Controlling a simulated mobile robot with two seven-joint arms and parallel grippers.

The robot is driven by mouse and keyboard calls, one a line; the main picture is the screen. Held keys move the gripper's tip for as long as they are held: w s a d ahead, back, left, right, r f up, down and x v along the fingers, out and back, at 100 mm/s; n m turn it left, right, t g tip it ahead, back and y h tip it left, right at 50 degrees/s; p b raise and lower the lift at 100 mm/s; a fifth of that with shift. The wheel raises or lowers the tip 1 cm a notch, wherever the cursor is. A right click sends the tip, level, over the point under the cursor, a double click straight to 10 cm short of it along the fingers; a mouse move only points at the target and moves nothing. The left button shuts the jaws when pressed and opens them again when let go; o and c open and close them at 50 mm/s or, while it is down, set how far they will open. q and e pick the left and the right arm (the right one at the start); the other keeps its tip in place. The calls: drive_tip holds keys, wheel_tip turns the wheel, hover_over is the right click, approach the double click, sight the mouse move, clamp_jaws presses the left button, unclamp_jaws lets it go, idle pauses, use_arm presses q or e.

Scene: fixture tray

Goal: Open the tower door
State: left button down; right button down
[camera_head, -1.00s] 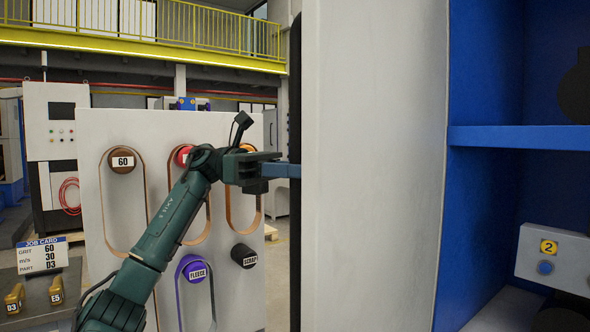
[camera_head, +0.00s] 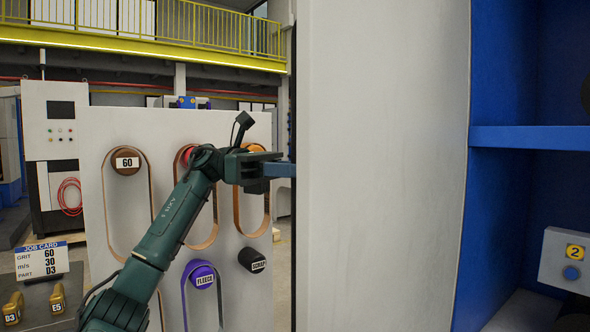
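The tower door (camera_head: 385,160) is a tall, pale grey, slightly curved panel filling the middle right. It stands at the left of the blue tower interior (camera_head: 530,80), which is exposed on the right. My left gripper (camera_head: 282,169), dark green with blue fingers, is at the door's left edge at mid-height. Its fingertips meet or pass behind that edge and are hidden there, so I cannot tell whether they are closed on it. My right gripper is not in view.
A blue shelf (camera_head: 530,138) and a grey box labelled 2 (camera_head: 566,258) are inside the tower. A pale board (camera_head: 232,290) with hanging belts stands behind my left arm. A job card (camera_head: 41,261) and brass-coloured D3 and E5 pieces are at lower left.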

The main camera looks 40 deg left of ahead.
use_arm(q)
drive_tip(key=c, duration=1.3)
unclamp_jaws()
drive_tip(key=shift+w, duration=0.1)
drive_tip(key=shift+a, duration=0.1)
drive_tip(key=p+v, duration=0.1)
drive_tip(key=v, duration=1.2)
drive_tip(key=shift+r, duration=0.1)
